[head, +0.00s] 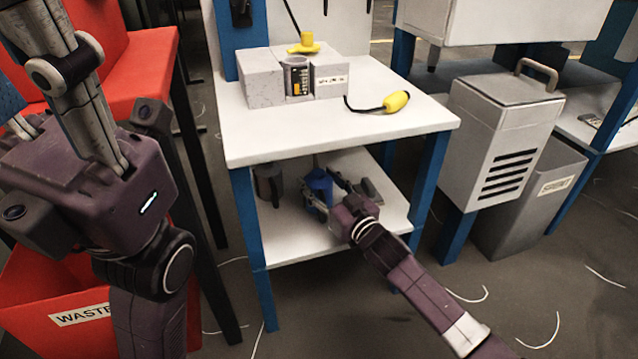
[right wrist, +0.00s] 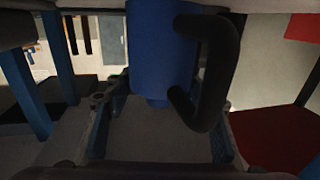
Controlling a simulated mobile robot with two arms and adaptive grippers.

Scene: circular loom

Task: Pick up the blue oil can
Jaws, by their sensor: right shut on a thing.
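The blue oil can (head: 319,184) is at the lower shelf of the white workbench, with a thin spout pointing up. My right gripper (head: 322,197) reaches in from the right and is shut on the can. In the right wrist view the can's blue body (right wrist: 160,55) and black handle (right wrist: 225,75) stand between the fingers. I cannot tell whether the can touches the shelf. My left gripper (head: 38,85) is close to the camera at the left, pointing up; its fingertips are cut off by the frame edge.
A dark grey can (head: 268,184) stands left of the blue one on the lower shelf (head: 300,245). The white tabletop (head: 265,135) is just above, on blue legs. A red waste bin (head: 40,300) is at left; a grey bin (head: 525,210) is at right.

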